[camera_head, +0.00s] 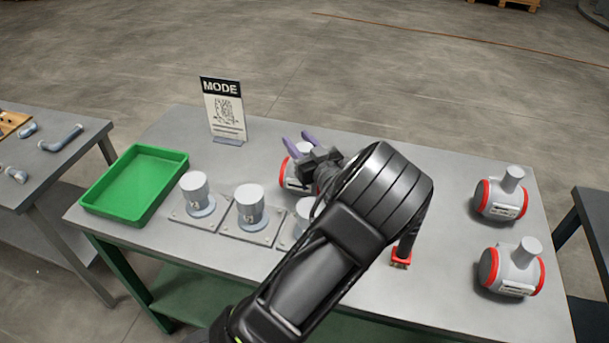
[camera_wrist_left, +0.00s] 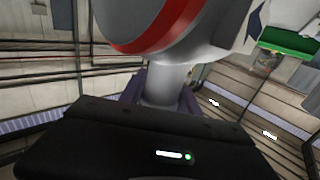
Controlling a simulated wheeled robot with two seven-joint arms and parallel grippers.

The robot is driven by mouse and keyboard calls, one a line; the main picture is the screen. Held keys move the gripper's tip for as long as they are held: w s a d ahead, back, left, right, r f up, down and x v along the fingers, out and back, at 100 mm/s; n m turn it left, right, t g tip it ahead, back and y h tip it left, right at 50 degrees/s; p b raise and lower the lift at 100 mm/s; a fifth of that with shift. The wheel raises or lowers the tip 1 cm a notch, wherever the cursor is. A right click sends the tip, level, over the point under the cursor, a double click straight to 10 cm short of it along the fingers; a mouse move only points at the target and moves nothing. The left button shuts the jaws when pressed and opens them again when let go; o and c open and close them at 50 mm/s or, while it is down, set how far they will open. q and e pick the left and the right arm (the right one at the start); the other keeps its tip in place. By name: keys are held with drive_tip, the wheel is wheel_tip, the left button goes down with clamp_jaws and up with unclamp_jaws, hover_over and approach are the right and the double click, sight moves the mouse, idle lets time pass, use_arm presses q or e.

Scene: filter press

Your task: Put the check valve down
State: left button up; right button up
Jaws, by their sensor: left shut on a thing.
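My left gripper (camera_head: 300,145), with purple fingers, is shut on the neck of a check valve (camera_head: 290,180), a light grey body with red end rings. In the left wrist view the valve (camera_wrist_left: 190,25) fills the top, and its neck (camera_wrist_left: 165,85) sits between the fingers. In the head view the gripper and arm hide much of this valve. I cannot tell whether it touches the table. Two similar valves (camera_head: 499,199) (camera_head: 513,270) stand on the right of the table. My right gripper is not in view.
The grey table (camera_head: 450,215) carries a green tray (camera_head: 118,205), a MODE sign (camera_head: 223,110) and labelled grey cylinders on plates (camera_head: 197,194) (camera_head: 250,207), with a third (camera_head: 304,208) partly hidden. A small red item (camera_head: 401,259) is near the front. Free room lies left of the right-hand valves.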

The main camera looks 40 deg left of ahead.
use_arm(q)
clamp_jaws()
drive_tip(key=shift+r, duration=0.15)
idle(0.4)
wheel_tip(320, 180, up, 10)
idle(0.5)
idle(0.4)
